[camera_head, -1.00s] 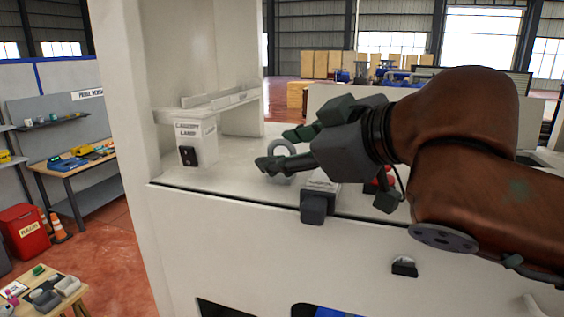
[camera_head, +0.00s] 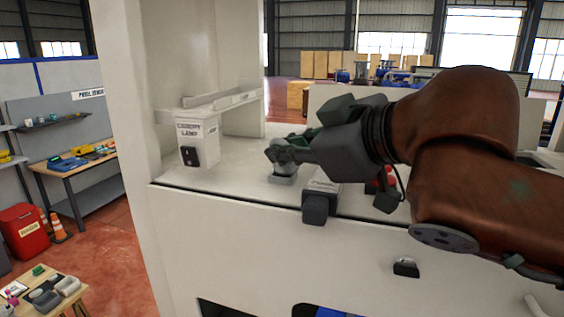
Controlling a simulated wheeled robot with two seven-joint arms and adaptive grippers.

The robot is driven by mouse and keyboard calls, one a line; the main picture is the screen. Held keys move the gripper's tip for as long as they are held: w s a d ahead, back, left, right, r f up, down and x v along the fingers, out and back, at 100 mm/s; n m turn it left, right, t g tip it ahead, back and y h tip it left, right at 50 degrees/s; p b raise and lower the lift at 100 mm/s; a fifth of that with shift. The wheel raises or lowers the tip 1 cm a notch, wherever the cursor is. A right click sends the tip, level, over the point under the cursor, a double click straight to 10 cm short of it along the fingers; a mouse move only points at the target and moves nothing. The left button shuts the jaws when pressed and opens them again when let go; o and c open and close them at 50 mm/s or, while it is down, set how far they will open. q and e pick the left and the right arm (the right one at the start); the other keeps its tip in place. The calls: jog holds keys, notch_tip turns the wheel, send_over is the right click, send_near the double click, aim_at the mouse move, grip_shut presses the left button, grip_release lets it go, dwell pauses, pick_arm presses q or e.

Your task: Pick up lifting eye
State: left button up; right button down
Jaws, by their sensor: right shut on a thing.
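The lifting eye (camera_head: 284,179) is a grey ring piece on the white top surface of the dispenser cabinet (camera_head: 230,178). My right gripper (camera_head: 281,154) reaches in from the right and is shut on its upper part. The fingers hide most of the ring; its grey lower part shows below them, at or just above the surface. I cannot tell whether it touches the surface. My left gripper is not in view.
A box labelled canopy lamp (camera_head: 197,144) stands left on the cabinet top, beside a white upright post (camera_head: 130,90). A grey block (camera_head: 316,203) sits at the front edge, with a red part (camera_head: 379,180) to its right. The cabinet top between lamp box and gripper is clear.

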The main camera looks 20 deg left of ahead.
aim_at(286, 167)
jog(key=shift+d+r, duration=0.1)
jog(key=shift+r, duration=0.25)
notch_tip(286, 167, up, 2)
jog(key=shift+d+r, duration=0.1)
jog(key=shift+r, duration=0.05)
jog(key=s+d+r+b, duration=0.1)
jog(key=s+d+r, duration=0.3)
jog(key=s+r, duration=0.6)
jog(key=s, duration=0.3)
jog(key=shift+s+d+b, duration=0.15)
jog(key=shift+s+b, duration=0.05)
jog(key=shift+b, duration=0.15)
jog(key=c, duration=2.6)
grip_release()
jog(key=shift+w, duration=0.1)
grip_shut()
